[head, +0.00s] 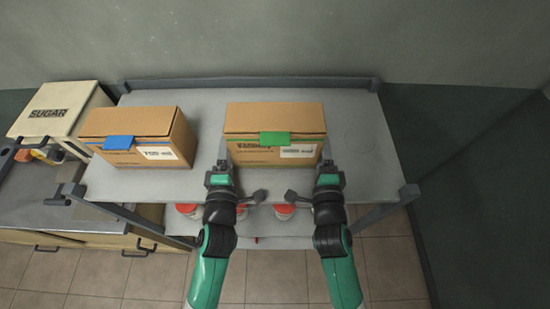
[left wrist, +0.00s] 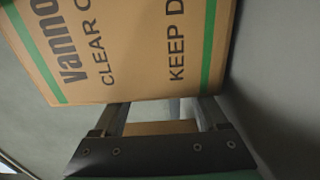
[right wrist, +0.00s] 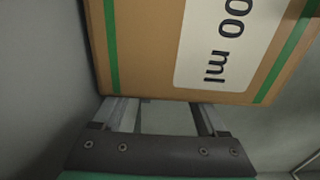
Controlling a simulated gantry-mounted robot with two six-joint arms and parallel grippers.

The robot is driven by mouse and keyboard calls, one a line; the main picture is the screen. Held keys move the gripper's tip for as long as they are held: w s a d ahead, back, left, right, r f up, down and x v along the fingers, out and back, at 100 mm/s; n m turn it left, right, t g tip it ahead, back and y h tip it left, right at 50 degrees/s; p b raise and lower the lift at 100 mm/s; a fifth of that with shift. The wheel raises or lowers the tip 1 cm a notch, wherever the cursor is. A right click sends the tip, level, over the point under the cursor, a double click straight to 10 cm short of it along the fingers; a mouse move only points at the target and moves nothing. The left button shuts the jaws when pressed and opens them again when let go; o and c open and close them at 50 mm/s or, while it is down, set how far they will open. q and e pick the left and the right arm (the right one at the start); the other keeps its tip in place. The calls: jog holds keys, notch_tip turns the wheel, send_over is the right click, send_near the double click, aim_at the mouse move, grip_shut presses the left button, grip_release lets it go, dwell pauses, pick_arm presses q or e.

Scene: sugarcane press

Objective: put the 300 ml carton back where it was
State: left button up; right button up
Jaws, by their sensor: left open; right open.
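A brown carton with green tape (head: 275,120) stands on the upper shelf, in the middle. Its label in the right wrist view (right wrist: 225,45) reads "00 ml"; the first digit is out of sight. A second carton with blue tape (head: 137,125) stands to its left; its label is too small to read surely. My left gripper (head: 219,170) is open at the green-taped carton's front left corner. My right gripper (head: 328,172) is open at its front right corner. The carton also fills the left wrist view (left wrist: 140,50). Neither gripper holds it; contact is unclear.
The grey shelf (head: 370,170) has clear room right of the green-taped carton, with a raised bar along its back. Several red-lidded jars (head: 284,211) stand on the level below. A sugar box (head: 55,110) stands on the counter at the left.

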pick_arm(q)
jog(key=shift+d+f, duration=0.2)
jog(key=shift+d, duration=0.05)
pick_arm(e)
jog(key=shift+a+f, duration=0.2)
jog(key=shift+a, duration=0.1)
pick_arm(q)
jog(key=shift+a, duration=0.45)
pick_arm(e)
jog(key=shift+d, duration=0.45)
pick_arm(q)
jog(key=o, duration=0.4)
jog(key=shift+a, duration=0.1)
jog(key=shift+c, duration=0.2)
pick_arm(e)
jog(key=shift+d, duration=0.1)
pick_arm(q)
jog(key=shift+o, duration=0.2)
jog(key=shift+f, duration=0.1)
pick_arm(e)
jog(key=o, duration=0.4)
jog(key=shift+d, duration=0.1)
jog(key=shift+f, duration=0.1)
